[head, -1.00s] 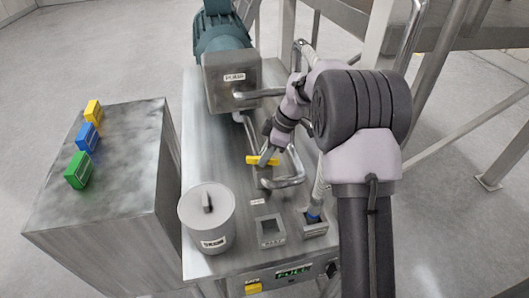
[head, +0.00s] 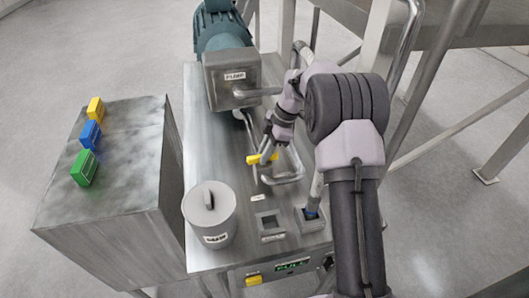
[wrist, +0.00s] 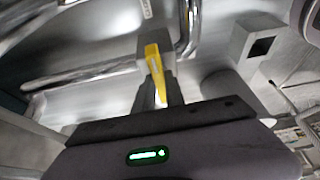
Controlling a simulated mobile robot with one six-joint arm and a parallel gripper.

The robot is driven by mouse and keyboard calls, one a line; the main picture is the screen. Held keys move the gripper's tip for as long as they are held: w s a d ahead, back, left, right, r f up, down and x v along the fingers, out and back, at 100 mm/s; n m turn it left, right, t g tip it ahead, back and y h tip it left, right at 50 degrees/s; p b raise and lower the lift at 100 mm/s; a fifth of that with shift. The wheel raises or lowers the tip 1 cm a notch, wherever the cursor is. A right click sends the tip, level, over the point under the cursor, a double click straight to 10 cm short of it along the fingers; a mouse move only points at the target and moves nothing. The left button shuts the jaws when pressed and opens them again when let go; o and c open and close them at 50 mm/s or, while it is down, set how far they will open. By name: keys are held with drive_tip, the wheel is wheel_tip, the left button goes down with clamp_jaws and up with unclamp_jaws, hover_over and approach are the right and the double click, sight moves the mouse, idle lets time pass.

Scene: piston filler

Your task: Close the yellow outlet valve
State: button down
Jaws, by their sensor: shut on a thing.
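The yellow outlet valve handle (head: 255,159) sits on the bent metal pipe above the steel table, in the middle of the head view. It lies nearly crosswise, its right part partly hidden by my gripper (head: 267,153). In the wrist view the yellow handle (wrist: 154,62) points away from my gripper (wrist: 160,92). My gripper is shut on the handle, with its fingers beside the near part. The valve body under the handle is mostly hidden.
A grey pump box (head: 232,80) and motor stand behind. Yellow, blue and green blocks lie on the left cabinet (head: 125,150). Metal frame legs stand right.

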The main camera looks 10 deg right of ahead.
drive_tip(key=c, duration=1.4)
unclamp_jaws()
drive_tip(key=shift+r, duration=0.1)
drive_tip(key=p+v, duration=0.3)
drive_tip(key=v, duration=1.4)
drive_tip(key=shift+d, duration=0.15)
